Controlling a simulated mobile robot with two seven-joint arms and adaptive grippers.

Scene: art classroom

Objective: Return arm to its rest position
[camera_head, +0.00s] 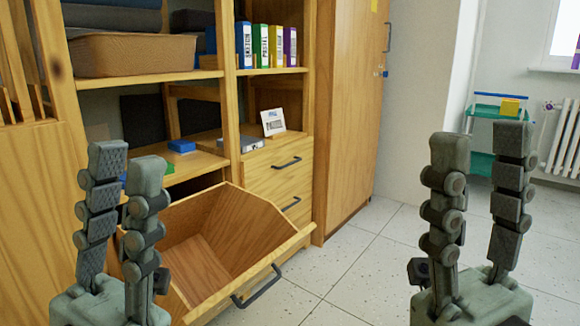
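My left gripper (125,166) stands at the lower left with its fingers pointing up. Its two fingers are apart at the tips with a narrow gap, and nothing shows between them. It is in front of the wooden shelf unit and overlaps the left side of the open drawer (262,279). My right gripper (481,150) stands at the lower right, also pointing up. Its fingers are apart with a clear gap and nothing between them. It is in front of the pale floor and wall. Most of both arms is out of view.
The tilted-out empty drawer has a dark handle (257,287). Shelves hold a tan basket (132,55), several binders (261,45), a white card (273,122) and a blue box (181,146). A tall cabinet (345,110) and a green cart (480,165) stand behind. Tiled floor (350,265) is clear between the grippers.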

